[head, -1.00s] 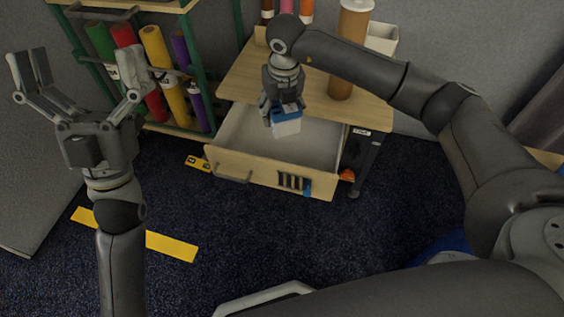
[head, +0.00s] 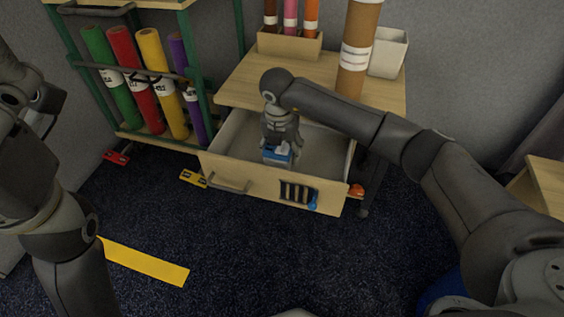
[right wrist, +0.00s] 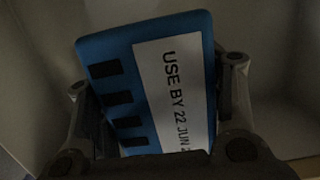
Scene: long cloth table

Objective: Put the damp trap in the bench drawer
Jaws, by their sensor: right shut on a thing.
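The damp trap (head: 279,156) is a small box with a blue top and a white lower part. In the right wrist view its blue lid (right wrist: 122,90) has dark slots and a white label reading "USE BY 22 JUN". My right gripper (head: 278,146) is shut on it and holds it down inside the open bench drawer (head: 225,170). Whether the trap touches the drawer floor cannot be told. My left gripper (head: 30,95) is at the left edge of the head view, partly cut off, away from the drawer; its fingers are not clear.
The wooden bench (head: 310,75) carries a tall brown roll (head: 360,40), a white bin (head: 388,53) and a wooden holder (head: 290,44) with several tubes. A green rack (head: 213,75) with coloured rolls stands left. Yellow tape (head: 145,262) marks the dark carpet.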

